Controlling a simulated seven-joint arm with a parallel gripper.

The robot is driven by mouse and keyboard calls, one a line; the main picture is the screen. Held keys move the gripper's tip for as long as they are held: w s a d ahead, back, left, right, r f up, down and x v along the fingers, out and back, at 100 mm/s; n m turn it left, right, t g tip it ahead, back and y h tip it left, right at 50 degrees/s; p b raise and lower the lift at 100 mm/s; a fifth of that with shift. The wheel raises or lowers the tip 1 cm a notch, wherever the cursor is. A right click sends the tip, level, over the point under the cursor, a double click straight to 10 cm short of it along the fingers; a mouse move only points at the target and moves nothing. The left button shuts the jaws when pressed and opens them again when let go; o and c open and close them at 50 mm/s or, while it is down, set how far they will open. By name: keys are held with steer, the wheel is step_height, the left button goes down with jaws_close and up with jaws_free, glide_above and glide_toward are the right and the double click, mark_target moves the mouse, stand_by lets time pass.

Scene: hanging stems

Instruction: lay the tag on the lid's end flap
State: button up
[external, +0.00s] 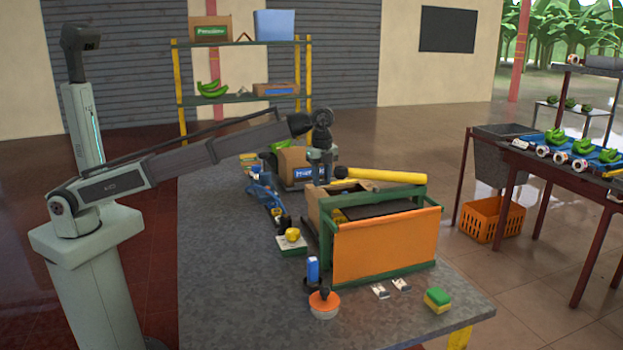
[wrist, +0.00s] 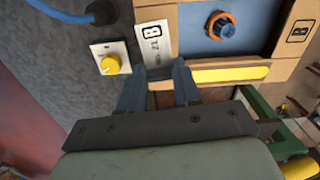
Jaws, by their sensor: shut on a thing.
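My gripper (wrist: 160,73) points down at the cardboard box in the wrist view, its fingers closed on the lower end of a white tag (wrist: 153,42). The tag bears a boxed B and "No. 21" and overlaps the box's left edge. Whether it touches the cardboard I cannot tell. Which part is the lid's end flap is unclear. In the external view my gripper (external: 320,175) is beside a cardboard box (external: 292,158); the tag is too small to see.
A yellow knob on a white plate (wrist: 110,62) and a blue hose (wrist: 68,14) lie left of the box. The table's front left (external: 225,310) is clear.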

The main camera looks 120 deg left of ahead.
mark_target(322, 185)
steer(key=shift+m, duration=0.5)
steer(key=shift+f, duration=0.15)
steer(key=shift+f, duration=0.95)
steer(key=shift+f, duration=0.65)
stand_by(0.8)
steer(key=o, duration=1.5)
steer(key=shift+c, duration=0.2)
steer(key=shift+r, duration=1.6)
steer(key=shift+r, duration=2.4)
